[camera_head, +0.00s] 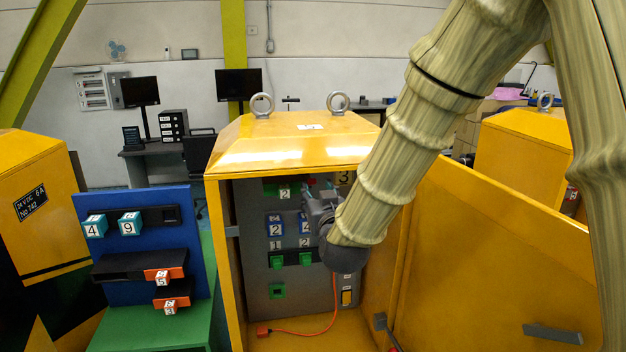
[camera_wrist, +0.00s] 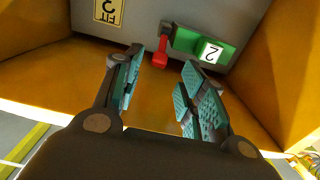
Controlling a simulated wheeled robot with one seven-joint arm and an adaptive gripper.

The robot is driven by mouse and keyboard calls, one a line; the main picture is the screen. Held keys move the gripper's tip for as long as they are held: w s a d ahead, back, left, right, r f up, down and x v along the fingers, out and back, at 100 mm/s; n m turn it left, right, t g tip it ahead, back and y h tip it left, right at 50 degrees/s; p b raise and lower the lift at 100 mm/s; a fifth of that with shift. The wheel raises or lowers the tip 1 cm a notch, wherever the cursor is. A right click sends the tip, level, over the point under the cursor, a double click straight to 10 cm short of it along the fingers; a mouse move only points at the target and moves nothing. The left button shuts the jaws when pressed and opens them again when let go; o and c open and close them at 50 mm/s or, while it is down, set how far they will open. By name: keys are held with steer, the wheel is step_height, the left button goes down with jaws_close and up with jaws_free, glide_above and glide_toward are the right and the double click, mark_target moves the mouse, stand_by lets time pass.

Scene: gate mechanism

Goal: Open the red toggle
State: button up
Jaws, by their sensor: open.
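My gripper (camera_wrist: 163,85) is open and empty. Its two teal-padded fingers point at the panel, with the red handle ahead of the gap between them and apart from both as far as I can tell.
The grey panel (camera_head: 256,255) carries several numbered blocks and green parts. The cabinet's open yellow door (camera_head: 490,255) stands to the right of my arm. A red cable (camera_head: 312,331) lies on the cabinet floor. A blue panel (camera_head: 125,220) on a green stand is at left.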

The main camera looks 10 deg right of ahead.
mark_target(313, 184)
steer(key=shift+w+p, duration=1.1)
steer(key=shift+w, duration=1.85)
jaws_close()
